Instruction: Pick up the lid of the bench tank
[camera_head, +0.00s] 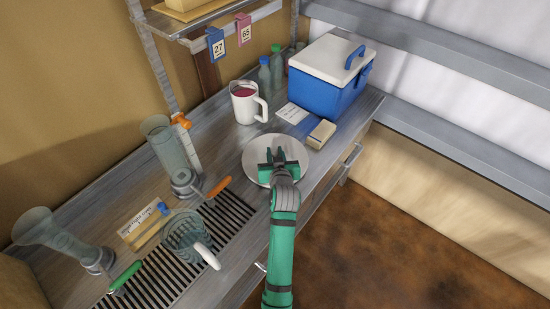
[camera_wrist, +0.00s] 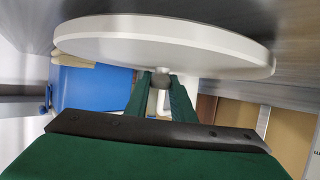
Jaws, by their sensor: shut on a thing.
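The lid is a round white disc (camera_head: 252,157) near the front edge of the metal bench. It also fills the upper part of the wrist view (camera_wrist: 150,38), which shows the bench upside down. My green gripper (camera_head: 279,156) is over the middle of the lid. In the wrist view its fingers (camera_wrist: 160,84) are shut on the small grey knob of the lid. I cannot tell whether the lid sits on the bench or is slightly raised. The bench tank itself is hidden under the lid.
A mug with red liquid (camera_head: 247,102) stands behind the lid. A sponge-like block (camera_head: 321,134) and a white card (camera_head: 292,113) lie to the right. A blue cooler (camera_head: 325,87) is at the back right.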

